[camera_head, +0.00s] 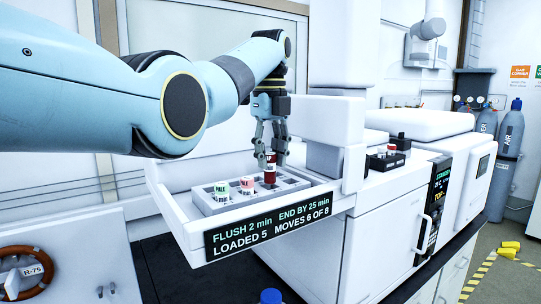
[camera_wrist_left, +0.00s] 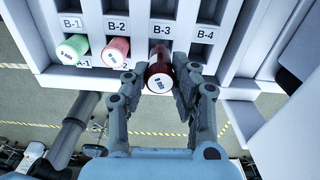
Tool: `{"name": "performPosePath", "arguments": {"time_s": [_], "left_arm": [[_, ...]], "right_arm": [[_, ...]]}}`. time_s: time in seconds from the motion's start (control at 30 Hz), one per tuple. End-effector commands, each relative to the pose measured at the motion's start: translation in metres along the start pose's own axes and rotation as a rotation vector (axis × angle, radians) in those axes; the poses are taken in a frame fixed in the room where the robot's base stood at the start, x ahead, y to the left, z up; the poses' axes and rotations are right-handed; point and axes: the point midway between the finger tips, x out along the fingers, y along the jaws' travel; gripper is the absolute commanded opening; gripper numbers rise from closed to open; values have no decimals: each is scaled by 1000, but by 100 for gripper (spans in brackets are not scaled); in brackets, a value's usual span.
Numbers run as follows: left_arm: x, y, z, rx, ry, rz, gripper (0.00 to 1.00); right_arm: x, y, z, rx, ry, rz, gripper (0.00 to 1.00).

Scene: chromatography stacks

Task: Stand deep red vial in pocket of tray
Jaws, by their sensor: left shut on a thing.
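The deep red vial (camera_head: 270,177) is upright at the right end of the vials on the grey tray (camera_head: 235,205). My left gripper (camera_head: 271,161) comes down from above and is shut on it near its pale cap. In the left wrist view the deep red vial (camera_wrist_left: 158,82) is between the fingers of my left gripper (camera_wrist_left: 160,74), in line with the pocket marked B-3. Its lower end is partly hidden, so I cannot tell how deep it sits. The pocket B-4 (camera_wrist_left: 201,49) beside it looks empty. My right gripper is not in view.
A green vial (camera_head: 222,190) and a pink vial (camera_head: 247,184) stand in the pockets to the left, B-1 and B-2. A white shelf with a display (camera_head: 268,228) surrounds the tray. A white instrument housing (camera_head: 329,125) rises close on the right.

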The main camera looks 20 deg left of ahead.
Motion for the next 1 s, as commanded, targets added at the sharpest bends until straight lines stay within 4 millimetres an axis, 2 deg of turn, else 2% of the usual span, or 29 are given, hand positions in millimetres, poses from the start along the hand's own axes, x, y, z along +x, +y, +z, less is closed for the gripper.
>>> {"name": "performPosePath", "arguments": {"time_s": [1.0], "left_arm": [[25, 0, 0, 0, -1, -1, 0]], "right_arm": [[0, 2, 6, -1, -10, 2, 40]]}}
